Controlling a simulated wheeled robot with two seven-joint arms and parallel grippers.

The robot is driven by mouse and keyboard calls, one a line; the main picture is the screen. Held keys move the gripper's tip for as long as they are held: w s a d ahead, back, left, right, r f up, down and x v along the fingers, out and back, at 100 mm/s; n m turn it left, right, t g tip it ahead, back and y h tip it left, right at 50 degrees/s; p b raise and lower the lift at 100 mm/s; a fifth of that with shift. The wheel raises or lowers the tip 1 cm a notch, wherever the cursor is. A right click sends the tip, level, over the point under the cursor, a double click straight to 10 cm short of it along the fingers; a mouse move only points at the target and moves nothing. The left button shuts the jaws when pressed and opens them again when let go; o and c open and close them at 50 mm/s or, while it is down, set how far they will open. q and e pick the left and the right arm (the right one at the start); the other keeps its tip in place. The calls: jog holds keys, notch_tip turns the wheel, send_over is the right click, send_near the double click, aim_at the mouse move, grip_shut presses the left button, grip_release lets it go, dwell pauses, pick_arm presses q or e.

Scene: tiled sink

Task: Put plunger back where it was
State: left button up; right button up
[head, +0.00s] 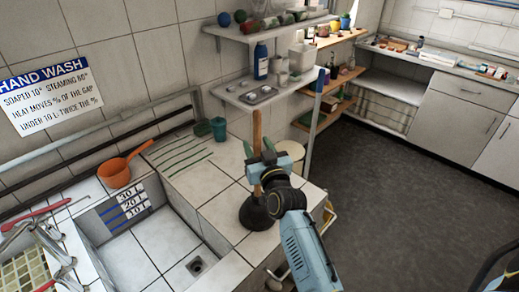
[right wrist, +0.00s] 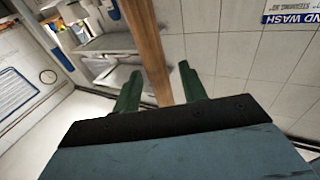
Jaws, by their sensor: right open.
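The plunger (head: 257,212) stands upright on the white tiled counter right of the sink, its black rubber cup down and its wooden handle up. My right gripper (head: 258,148) is at the handle, well above the cup. In the right wrist view the wooden handle (right wrist: 150,50) passes between the two green fingers of the right gripper (right wrist: 160,85), with gaps on both sides. The jaws are open. Part of the handle is hidden behind my gripper and wrist in the head view. My left gripper is not in view.
The sink basin (head: 150,250) lies left of the plunger. An orange pan (head: 118,171) and a green cup (head: 218,128) sit on the counter behind. A shelf (head: 290,90) with a blue bottle (head: 261,62) hangs behind the handle. Dark floor (head: 390,190) is open to the right.

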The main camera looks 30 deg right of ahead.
jog(key=shift+s+r, duration=0.1)
jog(key=shift+r, duration=0.05)
jog(key=s+a+b, duration=0.1)
jog(key=s, duration=1)
jog(key=shift+s+a+f, duration=0.3)
jog(key=shift+s+f, duration=0.05)
jog(key=shift+f, duration=0.1)
